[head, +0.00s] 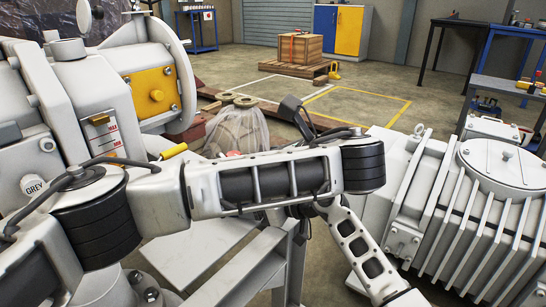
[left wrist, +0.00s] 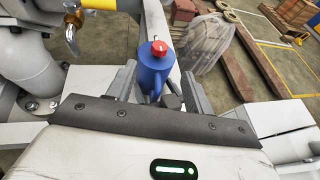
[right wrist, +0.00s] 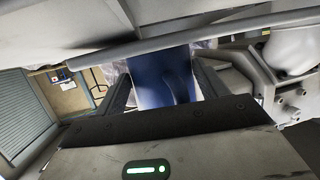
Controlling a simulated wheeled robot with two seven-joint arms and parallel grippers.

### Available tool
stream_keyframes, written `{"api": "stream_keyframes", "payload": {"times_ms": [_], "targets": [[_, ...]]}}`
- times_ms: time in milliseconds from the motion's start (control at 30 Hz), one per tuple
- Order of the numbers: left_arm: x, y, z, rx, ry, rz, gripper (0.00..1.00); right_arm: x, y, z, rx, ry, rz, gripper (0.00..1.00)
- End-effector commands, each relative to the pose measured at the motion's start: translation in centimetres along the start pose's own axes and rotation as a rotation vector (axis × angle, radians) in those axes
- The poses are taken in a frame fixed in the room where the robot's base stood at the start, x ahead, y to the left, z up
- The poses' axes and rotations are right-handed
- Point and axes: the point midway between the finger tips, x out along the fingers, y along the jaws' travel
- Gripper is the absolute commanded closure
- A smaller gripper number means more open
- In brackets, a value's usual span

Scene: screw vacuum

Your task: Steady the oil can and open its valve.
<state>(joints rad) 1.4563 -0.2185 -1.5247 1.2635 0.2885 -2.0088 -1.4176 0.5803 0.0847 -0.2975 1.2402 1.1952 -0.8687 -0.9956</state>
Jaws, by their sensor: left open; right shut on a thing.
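The blue oil can (left wrist: 152,78) with a red knob (left wrist: 161,48) on top stands between the two spread fingers of my left gripper (left wrist: 158,72) in the left wrist view. The left gripper is open. I cannot tell whether its fingers touch the can. In the right wrist view, my right gripper (right wrist: 162,78) is shut on the blue body of the oil can (right wrist: 150,82), with one finger on either side. In the head view, a small red spot (head: 233,153) shows above my arm; the can body and both grippers are hidden there.
Grey machinery (head: 80,95) stands at left, and a ribbed grey unit (head: 495,215) at right. A plastic-wrapped bundle (head: 240,128) lies behind my arm.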

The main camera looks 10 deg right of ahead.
Motion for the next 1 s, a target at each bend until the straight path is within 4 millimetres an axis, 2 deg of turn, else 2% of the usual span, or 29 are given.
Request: {"api": "stream_keyframes", "payload": {"times_ms": [100, 267, 800, 833, 900, 1000], "targets": [[-1.2, -0.3, 0.2, 0.002, -0.005, -0.015, 0.48, 0.0, -0.1, 0.0, 0.001, 0.001, -0.001, 0.41], [-1.9, -0.2, 0.1, 0.002, -0.002, -0.008, 0.48, 0.0, -0.1, 0.0, 0.001, 0.001, -0.001, 0.41], [-2.2, 0.0, -0.1, 0.0, 0.002, 0.001, 0.48, 0.0, 0.0, 0.0, 0.001, 0.001, -0.001, 0.41], [-2.2, 0.0, -0.1, 0.0, 0.002, 0.001, 0.48, 0.0, 0.0, 0.0, 0.001, 0.001, -0.001, 0.2], [-2.1, 0.0, -0.1, 0.0, 0.002, 0.001, 0.48, 0.0, 0.0, 0.0, 0.001, 0.001, -0.001, 0.03], [-2.1, 0.0, -0.1, 0.0, 0.002, 0.001, 0.48, 0.0, 0.0, 0.0, 0.0, 0.001, -0.001, 0.03]]}}
